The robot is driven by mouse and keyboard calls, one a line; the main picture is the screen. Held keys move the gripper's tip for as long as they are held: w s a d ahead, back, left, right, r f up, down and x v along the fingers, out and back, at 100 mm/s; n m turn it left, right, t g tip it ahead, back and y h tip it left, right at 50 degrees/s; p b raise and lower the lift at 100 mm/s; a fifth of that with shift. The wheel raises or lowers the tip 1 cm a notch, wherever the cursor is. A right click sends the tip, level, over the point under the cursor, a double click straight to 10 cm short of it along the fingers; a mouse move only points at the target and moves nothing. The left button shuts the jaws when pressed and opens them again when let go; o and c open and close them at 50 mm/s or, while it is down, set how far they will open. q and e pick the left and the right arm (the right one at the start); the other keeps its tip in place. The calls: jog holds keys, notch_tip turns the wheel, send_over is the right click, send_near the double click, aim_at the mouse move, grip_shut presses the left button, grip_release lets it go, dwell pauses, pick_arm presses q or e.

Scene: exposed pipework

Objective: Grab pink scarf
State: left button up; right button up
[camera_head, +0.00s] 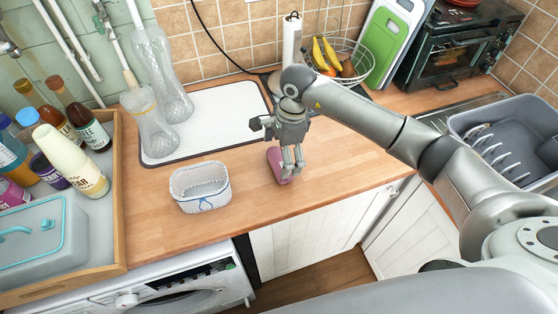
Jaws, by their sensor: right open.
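The pink scarf (273,158) is a small, folded-looking pink bundle lying on the wooden counter, right of the basket. My right gripper (292,175) points down directly over it, with its fingers in front of the scarf's right part and hiding some of it. The gripper is open. I cannot tell whether the fingers touch the scarf. My left gripper is out of the picture.
A white fabric basket (200,187) stands left of the scarf. A drying mat (221,112) with clear bottles lies behind. A wooden tray (117,215) with bottles is at left. A grey dish rack (513,130) is at right. The wooden counter (245,215) is clear near its front edge.

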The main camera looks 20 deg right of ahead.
aim_at(280, 159)
jog(key=f, duration=0.1)
jog(key=f+p, duration=0.1)
jog(key=f, duration=0.1)
jog(key=shift+a, duration=0.4)
jog(key=shift+f, duration=0.15)
jog(key=c, duration=0.8)
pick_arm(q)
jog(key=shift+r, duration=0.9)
pick_arm(e)
jog(key=shift+r+b, duration=0.85)
jog(key=shift+b, duration=0.05)
jog(key=s+r+b, duration=0.1)
jog(key=r, duration=0.1)
jog(key=s+r+b, duration=0.1)
jog(key=s+r, duration=0.2)
jog(key=r, duration=0.1)
jog(key=shift+s+d+r+b, duration=0.15)
jog(key=shift+s+r+b, duration=0.15)
jog(key=shift+b, duration=0.1)
pick_arm(q)
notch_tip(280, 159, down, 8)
jog(key=b, duration=0.3)
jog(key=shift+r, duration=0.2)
pick_arm(e)
jog(key=s+r, duration=0.4)
jog(key=s, duration=0.5)
jog(key=shift+s+d+r, duration=0.15)
jog(key=shift+s+r, duration=0.05)
jog(key=shift+r, duration=0.2)
